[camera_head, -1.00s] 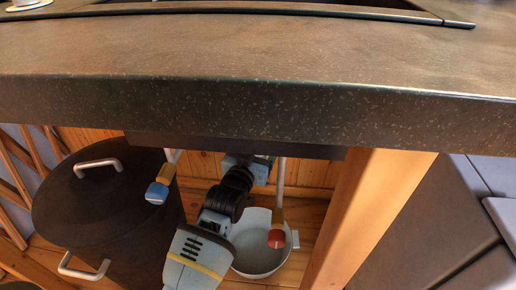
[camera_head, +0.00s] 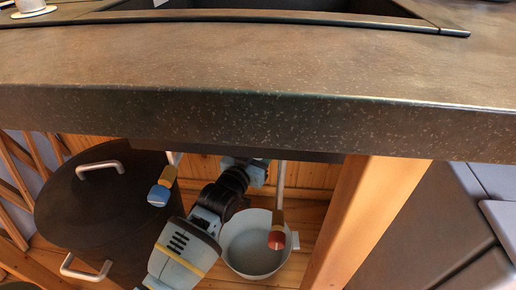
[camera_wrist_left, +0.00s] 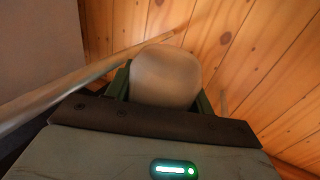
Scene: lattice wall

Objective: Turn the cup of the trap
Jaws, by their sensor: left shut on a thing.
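The trap's cup (camera_wrist_left: 166,76) is a pale rounded piece in the left wrist view, between the two green fingers of my left gripper (camera_wrist_left: 160,85), which is shut on it. In the head view my left arm reaches under the counter, and its gripper (camera_head: 250,172) is partly hidden below the counter's edge. The cup cannot be made out there. My right gripper is in neither view.
A grey counter (camera_head: 250,115) with a sink runs above. A pale pot (camera_head: 252,243) stands on the wooden floor below. Valves with a blue handle (camera_head: 158,195) and a red handle (camera_head: 276,240) hang beside the arm. A dark lidded bin (camera_head: 95,205) is left, a wooden post (camera_head: 362,215) right.

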